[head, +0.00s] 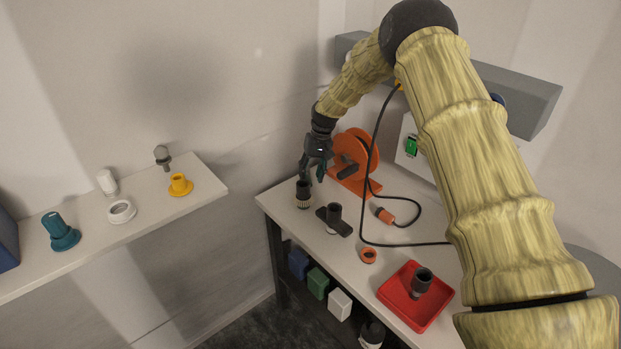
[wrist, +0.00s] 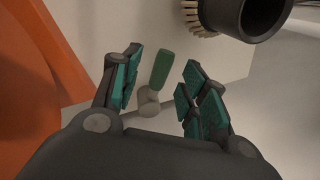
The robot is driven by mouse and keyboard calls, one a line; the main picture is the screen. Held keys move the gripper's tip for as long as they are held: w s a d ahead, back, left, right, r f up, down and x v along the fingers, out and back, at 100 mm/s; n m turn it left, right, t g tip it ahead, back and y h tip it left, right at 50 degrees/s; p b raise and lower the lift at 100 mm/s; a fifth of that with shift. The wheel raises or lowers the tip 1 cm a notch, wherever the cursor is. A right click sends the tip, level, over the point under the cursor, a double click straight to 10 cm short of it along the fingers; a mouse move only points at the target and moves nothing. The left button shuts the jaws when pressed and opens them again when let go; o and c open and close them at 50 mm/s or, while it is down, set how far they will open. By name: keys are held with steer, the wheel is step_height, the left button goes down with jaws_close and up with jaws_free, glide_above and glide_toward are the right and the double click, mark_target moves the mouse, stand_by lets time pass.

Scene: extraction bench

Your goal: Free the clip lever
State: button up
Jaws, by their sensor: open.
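My gripper (head: 312,174) is open above the back left part of the bench, beside the orange reel. In the wrist view, its two teal-padded fingers (wrist: 163,60) stand apart with nothing held. A short green lever (wrist: 159,70), which looks like the clip lever, shows between the fingers in that picture. It is tilted and joined to a small grey round piece (wrist: 149,100) at its lower end. I cannot tell how far beyond the fingertips it lies. I cannot make the lever out in the head view, where my gripper may hide it.
A black-topped brush (head: 303,192) stands close by and shows at the upper right of the wrist view (wrist: 245,12). The orange reel (head: 358,150) is close on the other side. A black cable (head: 372,200), a red tray (head: 388,290) and a side shelf (head: 150,212) lie farther off.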

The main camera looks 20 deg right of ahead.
step_height(320, 180, up, 10)
steer(key=d, duration=0.2)
steer(key=shift+f, duration=0.2)
steer(key=shift+s, duration=0.1)
